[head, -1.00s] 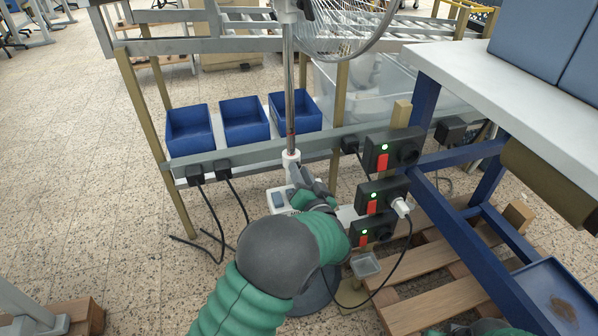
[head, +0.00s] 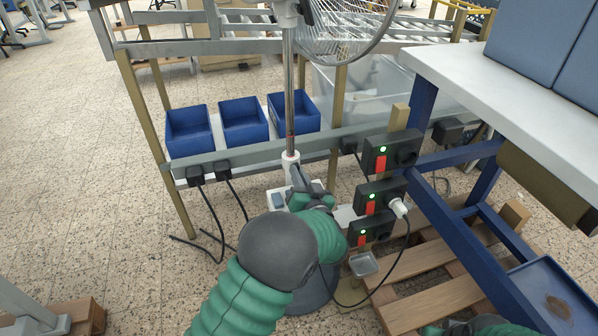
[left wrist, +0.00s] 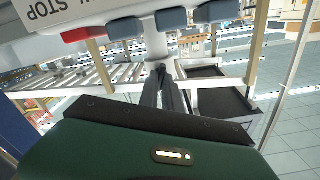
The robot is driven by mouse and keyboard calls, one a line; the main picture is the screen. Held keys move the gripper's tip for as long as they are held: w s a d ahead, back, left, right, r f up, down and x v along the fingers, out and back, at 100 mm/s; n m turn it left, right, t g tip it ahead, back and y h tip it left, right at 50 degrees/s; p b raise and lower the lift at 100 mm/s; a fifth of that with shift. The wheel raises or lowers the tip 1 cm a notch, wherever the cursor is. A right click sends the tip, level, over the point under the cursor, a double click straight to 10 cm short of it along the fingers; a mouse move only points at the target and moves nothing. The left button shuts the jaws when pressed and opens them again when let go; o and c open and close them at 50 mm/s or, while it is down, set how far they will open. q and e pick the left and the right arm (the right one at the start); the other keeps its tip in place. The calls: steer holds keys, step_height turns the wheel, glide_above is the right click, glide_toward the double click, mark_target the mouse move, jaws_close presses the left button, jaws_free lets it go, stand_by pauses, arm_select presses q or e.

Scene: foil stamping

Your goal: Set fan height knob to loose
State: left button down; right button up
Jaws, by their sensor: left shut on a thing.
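The fan's chrome pole (head: 290,110) rises from a white collar (head: 289,161) in the head view. The fan height knob is hidden in the head view by my left gripper (head: 298,180). The gripper is at the right of the collar, its dark fingers pointing up toward it. In the left wrist view the fingers (left wrist: 160,72) are shut on a small knob at the white column (left wrist: 155,45), largely covered by the fingertips. The knob's setting cannot be read. The jaws of my right gripper do not show.
A white control box (head: 276,200) is beside the gripper; its buttons (left wrist: 125,28) hang close above in the wrist view. Black switch boxes (head: 385,155) with green lights and a cable stand right. Blue bins (head: 244,120) are behind. A blue-legged table (head: 480,80) is at right.

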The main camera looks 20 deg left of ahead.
arm_select(q)
steer(key=shift+a+n+p, duration=0.2)
steer(key=shift+n+p, duration=0.2)
steer(key=shift+n, duration=1.9)
steer(key=c, duration=1.6)
jaws_free()
steer(key=shift+o, duration=0.3)
steer(key=shift+w+f, duration=0.1)
